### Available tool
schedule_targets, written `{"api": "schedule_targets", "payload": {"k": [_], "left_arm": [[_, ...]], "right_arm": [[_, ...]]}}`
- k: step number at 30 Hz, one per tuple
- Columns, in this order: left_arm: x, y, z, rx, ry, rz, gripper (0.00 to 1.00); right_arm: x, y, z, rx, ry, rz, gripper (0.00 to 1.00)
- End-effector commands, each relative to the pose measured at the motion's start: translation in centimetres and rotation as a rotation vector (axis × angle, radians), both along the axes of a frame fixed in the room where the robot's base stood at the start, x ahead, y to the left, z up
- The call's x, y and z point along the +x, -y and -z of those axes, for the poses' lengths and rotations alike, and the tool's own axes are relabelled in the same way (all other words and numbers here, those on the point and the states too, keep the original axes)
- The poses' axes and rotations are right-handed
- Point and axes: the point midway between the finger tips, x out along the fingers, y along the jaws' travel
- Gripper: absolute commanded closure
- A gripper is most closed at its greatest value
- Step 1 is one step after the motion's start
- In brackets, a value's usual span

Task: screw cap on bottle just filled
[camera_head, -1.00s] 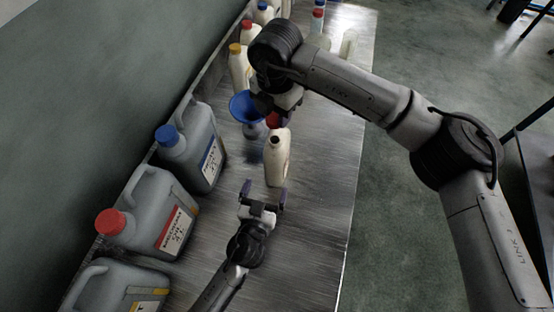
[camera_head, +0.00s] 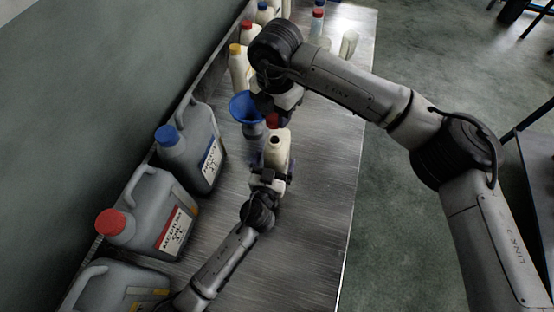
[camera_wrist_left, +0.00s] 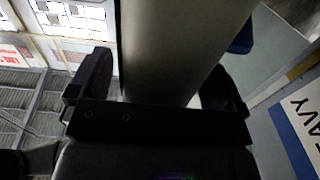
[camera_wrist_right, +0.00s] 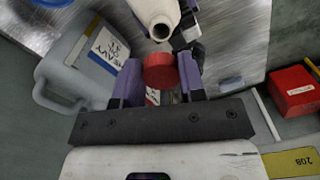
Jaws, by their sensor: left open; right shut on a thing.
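The cream bottle (camera_head: 277,148) stands upright on the metal bench with its mouth open and uncapped. My left gripper (camera_head: 273,170) is open, with its fingers on either side of the bottle's body. In the left wrist view the bottle (camera_wrist_left: 170,50) fills the space between the fingers; contact cannot be told. My right gripper (camera_wrist_right: 160,82) is shut on a red cap (camera_wrist_right: 160,71). The cap also shows in the head view (camera_head: 272,120), beside and beyond the bottle's mouth. In the right wrist view the open mouth (camera_wrist_right: 162,30) is close to the cap but apart from it.
A blue funnel (camera_head: 246,108) stands left of the bottle. Large grey jugs with a blue cap (camera_head: 167,136) and a red cap (camera_head: 110,222) line the left side. More bottles (camera_head: 238,68) stand at the back. The bench (camera_head: 320,200) is clear on the right.

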Motion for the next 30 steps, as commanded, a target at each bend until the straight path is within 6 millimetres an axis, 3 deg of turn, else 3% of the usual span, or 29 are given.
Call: {"api": "schedule_targets", "payload": {"k": [3, 26, 30], "left_arm": [[-0.01, 0.01, -0.01, 0.0, 0.0, 0.0, 0.04], [-0.02, -0.01, 0.0, 0.0, 0.0, 0.0, 0.77], [-0.02, -0.01, 0.01, 0.0, 0.0, 0.0, 0.77]], "right_arm": [[-0.01, -0.01, 0.0, 0.0, 0.0, 0.0, 0.85], [0.0, 0.0, 0.0, 0.0, 0.0, 0.0, 0.85], [-0.01, 0.01, 0.21, -0.001, -0.001, 0.0, 0.85]]}}
